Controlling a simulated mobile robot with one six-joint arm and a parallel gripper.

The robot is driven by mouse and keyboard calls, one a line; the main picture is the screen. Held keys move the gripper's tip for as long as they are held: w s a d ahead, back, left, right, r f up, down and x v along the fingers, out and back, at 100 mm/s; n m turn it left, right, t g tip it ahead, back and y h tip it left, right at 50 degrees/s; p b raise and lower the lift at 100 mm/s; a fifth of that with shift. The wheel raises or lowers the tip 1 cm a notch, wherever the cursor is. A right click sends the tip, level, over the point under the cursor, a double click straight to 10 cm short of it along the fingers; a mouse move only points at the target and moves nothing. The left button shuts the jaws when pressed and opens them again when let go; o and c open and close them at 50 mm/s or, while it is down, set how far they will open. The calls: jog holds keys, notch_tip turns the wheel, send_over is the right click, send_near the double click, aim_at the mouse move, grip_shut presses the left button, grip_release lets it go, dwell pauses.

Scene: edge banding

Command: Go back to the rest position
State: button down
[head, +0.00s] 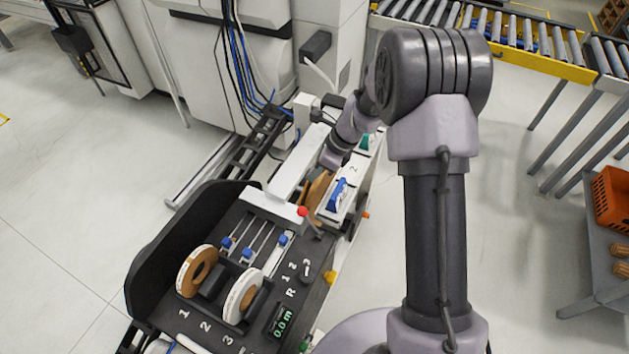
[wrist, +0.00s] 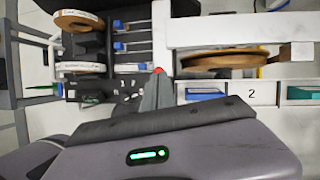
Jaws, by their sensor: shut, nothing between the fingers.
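My gripper (wrist: 157,92) shows in the wrist view with its grey fingers together and nothing between them. A red knob (wrist: 159,70) appears just beyond the fingertips; I cannot tell whether they touch. In the head view my arm rises at the right, bends at the elbow and reaches over the edge banding machine (head: 262,206). The fingers are not clear there. A brown band roll (head: 318,190) sits beside the wrist; it also shows in the wrist view (wrist: 225,60).
Two band rolls, one left (head: 197,271) and one right (head: 243,296), stand on the black panel near a 0.0 m display (head: 282,324). A blue part (head: 338,194) lies in a white holder. A roller conveyor (head: 520,40) and orange crate (head: 612,195) are right. Floor at left is clear.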

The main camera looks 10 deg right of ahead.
jog(key=shift+w, duration=0.1)
dwell(0.3)
jog(key=s+a+r+n+t+h+b, duration=0.1)
jog(key=s+r+n+b, duration=0.4)
jog(key=s+b, duration=0.2)
jog(key=s+r+n+t+h+b, duration=0.1)
jog(key=s+r+n+b, duration=0.3)
jog(key=s+n+b, duration=0.25)
jog(key=s+f+n+t+b, duration=0.1)
jog(key=s+f+n+b, duration=0.1)
jog(key=s, duration=0.5)
jog(key=s+d+f+n+t+h+b, duration=0.1)
jog(key=s+f+n+b, duration=0.1)
jog(key=s+n+b, duration=0.3)
jog(key=s, duration=0.3)
jog(key=shift+s, duration=0.15)
jog(key=shift+d, duration=0.1)
